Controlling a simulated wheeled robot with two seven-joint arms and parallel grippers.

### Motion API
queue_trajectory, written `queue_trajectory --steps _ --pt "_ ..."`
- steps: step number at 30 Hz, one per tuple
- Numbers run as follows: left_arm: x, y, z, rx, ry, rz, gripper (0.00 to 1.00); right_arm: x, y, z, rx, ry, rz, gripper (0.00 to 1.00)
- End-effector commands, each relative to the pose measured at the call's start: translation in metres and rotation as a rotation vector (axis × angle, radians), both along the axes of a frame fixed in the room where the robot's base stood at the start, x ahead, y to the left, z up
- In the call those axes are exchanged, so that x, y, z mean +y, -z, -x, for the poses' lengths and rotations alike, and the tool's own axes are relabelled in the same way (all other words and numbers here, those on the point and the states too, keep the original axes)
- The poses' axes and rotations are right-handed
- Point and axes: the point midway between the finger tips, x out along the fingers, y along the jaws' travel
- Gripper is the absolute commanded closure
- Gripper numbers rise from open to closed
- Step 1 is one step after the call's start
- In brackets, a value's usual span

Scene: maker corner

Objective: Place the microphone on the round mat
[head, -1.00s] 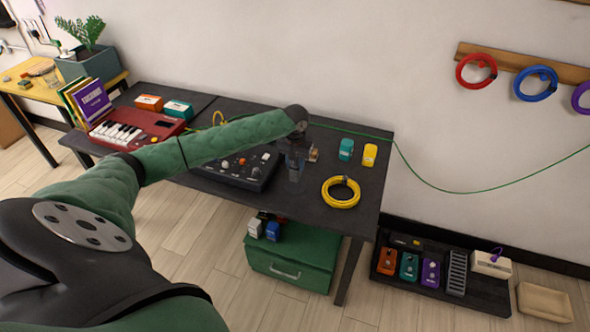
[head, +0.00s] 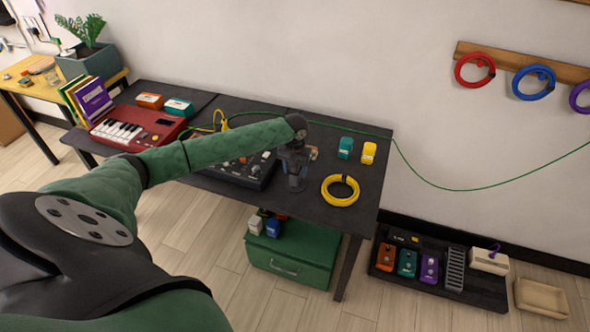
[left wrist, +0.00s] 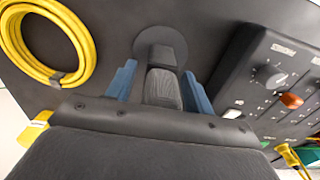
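The microphone (left wrist: 164,88), dark grey with a mesh-like surface, shows between my left gripper's blue fingers in the left wrist view. Its far end overlaps the round mat (left wrist: 147,36), a dark grey disc on the black table; I cannot tell for sure whether it touches. My left gripper (left wrist: 158,82) looks open around the microphone, with a gap visible beside it. In the head view my left gripper (head: 297,182) points down over the table, left of the yellow cable coil, and mostly hides the microphone and mat. My right gripper is not in view.
A yellow cable coil (head: 340,190) lies right of the gripper, with a teal pedal (head: 345,148) and yellow pedal (head: 369,153) behind it. A black mixer (head: 244,171) is close on the left. A red keyboard (head: 137,128) sits farther left. A green cable crosses behind.

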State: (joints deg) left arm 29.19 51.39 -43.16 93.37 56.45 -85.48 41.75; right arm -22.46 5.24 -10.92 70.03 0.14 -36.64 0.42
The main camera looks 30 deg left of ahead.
Motion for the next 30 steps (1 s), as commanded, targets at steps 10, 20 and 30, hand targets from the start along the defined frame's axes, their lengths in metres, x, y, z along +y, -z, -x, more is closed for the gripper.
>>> queue_trajectory --steps 10,20,30 --pt "0.001 -0.011 0.000 0.000 0.000 0.000 0.48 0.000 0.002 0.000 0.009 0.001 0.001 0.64" --pt "0.000 -0.071 -0.001 -0.003 0.000 -0.001 0.48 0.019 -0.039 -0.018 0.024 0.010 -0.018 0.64" --pt "0.000 -0.116 0.000 0.000 0.001 0.001 0.48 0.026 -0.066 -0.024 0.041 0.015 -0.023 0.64"
